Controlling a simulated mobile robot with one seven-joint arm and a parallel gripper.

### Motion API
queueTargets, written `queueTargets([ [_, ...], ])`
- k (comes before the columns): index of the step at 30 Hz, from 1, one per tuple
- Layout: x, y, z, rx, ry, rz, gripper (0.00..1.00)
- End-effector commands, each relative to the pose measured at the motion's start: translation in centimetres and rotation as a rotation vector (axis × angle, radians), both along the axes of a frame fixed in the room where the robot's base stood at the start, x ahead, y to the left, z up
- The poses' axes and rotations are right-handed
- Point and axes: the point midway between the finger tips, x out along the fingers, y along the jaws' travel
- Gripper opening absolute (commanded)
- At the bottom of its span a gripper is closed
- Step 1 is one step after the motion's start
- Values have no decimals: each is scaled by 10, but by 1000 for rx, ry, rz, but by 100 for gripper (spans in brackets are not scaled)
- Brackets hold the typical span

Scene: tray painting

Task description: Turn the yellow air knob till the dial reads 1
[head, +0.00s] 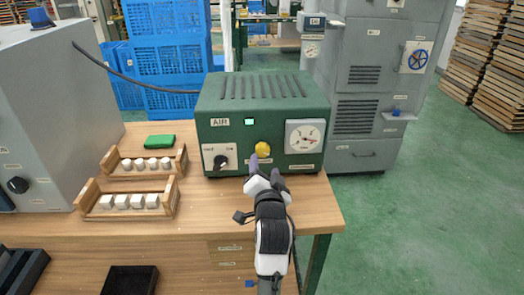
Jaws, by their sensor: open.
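The yellow air knob (262,149) is on the front of a green box labelled AIR (233,160), between a black switch (220,161) on a white plate and a round dial (305,137). The dial has a white face with a small needle; its reading is too small to tell. My gripper (264,170) is just below and in front of the knob, its fingers open and pointing at the box. The fingers overlap the panel below the knob; I cannot tell whether they touch it. Nothing shows between them.
The green box stands at the right end of a wooden table (230,210). Two wooden trays (173,208) with white blocks and a green pad (160,141) lie to its left. A grey cabinet (45,110) stands at far left. Green floor is free at right.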

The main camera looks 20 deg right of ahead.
Motion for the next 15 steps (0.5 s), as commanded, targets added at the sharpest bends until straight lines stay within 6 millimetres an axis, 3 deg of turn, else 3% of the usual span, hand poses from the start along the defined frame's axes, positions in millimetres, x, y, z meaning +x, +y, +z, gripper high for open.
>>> queueTargets([
  [6,42,-12,3,-1,0,1,59],
  [15,65,-18,1,-2,-1,0,59],
])
